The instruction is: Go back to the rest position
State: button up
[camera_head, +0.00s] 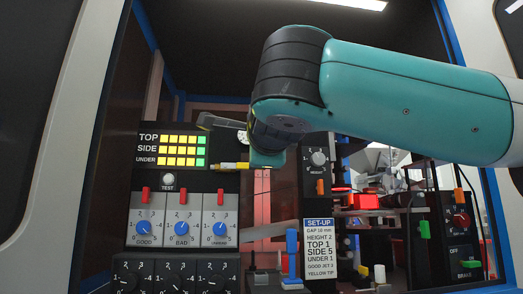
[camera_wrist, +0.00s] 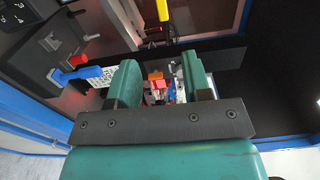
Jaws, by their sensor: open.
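My arm reaches in from the right in the head view, teal with dark joints, and its dark wrist end hangs in front of the machine's panel. In the wrist view my gripper (camera_wrist: 160,70) shows two green fingers, wide apart and open. Nothing is held between them; small red, orange and blue parts show beyond the gap. In the head view the fingers cannot be made out clearly around the wrist.
A control panel (camera_head: 122,210) with blue dials, red switches and yellow and green lamps stands left of the wrist. A white set-up card (camera_head: 318,249) hangs below the arm. A yellow-tipped part (camera_head: 232,165) is close to the wrist. Machine parts crowd the right.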

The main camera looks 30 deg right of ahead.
dwell(0.4)
jog(key=a+f+n+g+y, duration=0.3)
jog(key=a+f+n+y, duration=0.2)
jog(key=f+n, duration=0.6)
jog(key=a+f+n+g+y, duration=0.4)
jog(key=f+n, duration=0.4)
jog(key=f, duration=0.7)
jog(key=s+a+f+n+g+y, duration=0.35)
jog(key=s+f+n+g, duration=0.6)
jog(key=s+f, duration=0.75)
notch_tip(320, 180, up, 26)
jog(key=s+n+p, duration=0.1)
jog(key=s+p, duration=0.1)
jog(key=p, duration=2.3)
jog(key=shift+s+a+r+n+h, duration=0.15)
jog(key=shift+a+r+n+h, duration=0.1)
jog(key=shift+n+h, duration=0.1)
